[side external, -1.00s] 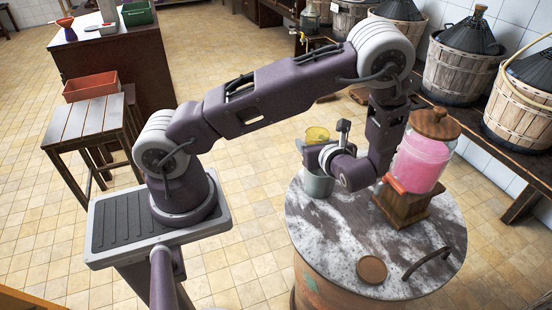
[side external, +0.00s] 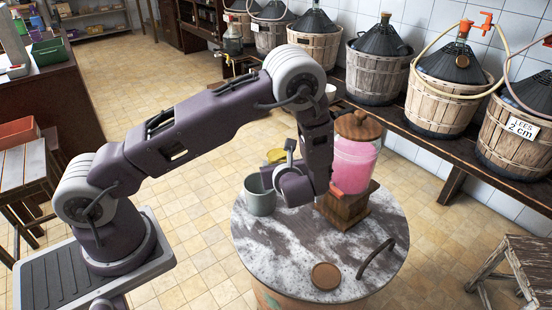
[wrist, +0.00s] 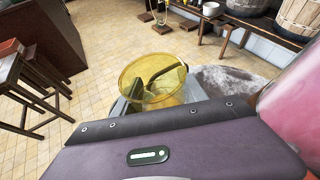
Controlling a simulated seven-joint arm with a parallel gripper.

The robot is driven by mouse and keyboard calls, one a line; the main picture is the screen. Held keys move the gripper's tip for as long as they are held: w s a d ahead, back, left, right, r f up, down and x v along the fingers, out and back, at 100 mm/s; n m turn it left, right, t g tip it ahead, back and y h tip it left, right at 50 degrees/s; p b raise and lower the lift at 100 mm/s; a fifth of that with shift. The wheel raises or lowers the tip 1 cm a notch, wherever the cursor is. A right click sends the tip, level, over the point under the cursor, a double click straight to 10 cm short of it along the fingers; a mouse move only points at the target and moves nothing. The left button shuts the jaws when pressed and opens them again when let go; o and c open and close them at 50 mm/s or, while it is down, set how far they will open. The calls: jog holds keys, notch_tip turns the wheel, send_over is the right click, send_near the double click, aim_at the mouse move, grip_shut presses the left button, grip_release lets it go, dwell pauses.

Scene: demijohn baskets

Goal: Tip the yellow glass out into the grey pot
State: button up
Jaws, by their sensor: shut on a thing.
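The yellow glass (side external: 276,156) is see-through and is held in my gripper (side external: 283,162). In the wrist view the glass (wrist: 136,76) shows its wide round mouth, with a darker amber patch low inside. It looks roughly upright; its exact tilt is hard to tell. My gripper is shut on it, with the fingers largely hidden by the glass and the wrist housing. The grey pot (side external: 259,198) stands on the round marbled table. In the side view the glass appears above and slightly right of the pot's mouth; my wrist partly covers the pot's right side.
A jar of pink liquid (side external: 354,165) with a wooden lid stands on a wooden stand (side external: 343,208), close right of my wrist. A brown disc (side external: 326,276) and a dark curved handle (side external: 376,258) are at the front of the tabletop (side external: 275,245). Basketed demijohns line the back bench.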

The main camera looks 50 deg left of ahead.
jog(key=n+h, duration=0.1)
jog(key=w+d+n+t+h, duration=0.1)
jog(key=n+h, duration=0.1)
jog(key=shift+d+f+t, duration=0.1)
jog(key=shift+d+t, duration=0.1)
jog(key=shift+t, duration=0.1)
jog(key=n+h, duration=0.1)
jog(key=f+n+t+h, duration=0.1)
jog(key=n+t+h, duration=0.1)
jog(key=shift+w+d+f, duration=0.15)
jog(key=shift+d+f, duration=0.1)
jog(key=shift+f, duration=0.05)
jog(key=shift+w+d+n+t, duration=0.2)
jog(key=shift+n+t, duration=0.1)
jog(key=shift+t, duration=0.1)
jog(key=shift+h, duration=0.3)
grip_shut()
jog(key=shift+s+f, duration=0.1)
jog(key=shift+f, duration=0.05)
jog(key=shift+n+h, duration=0.3)
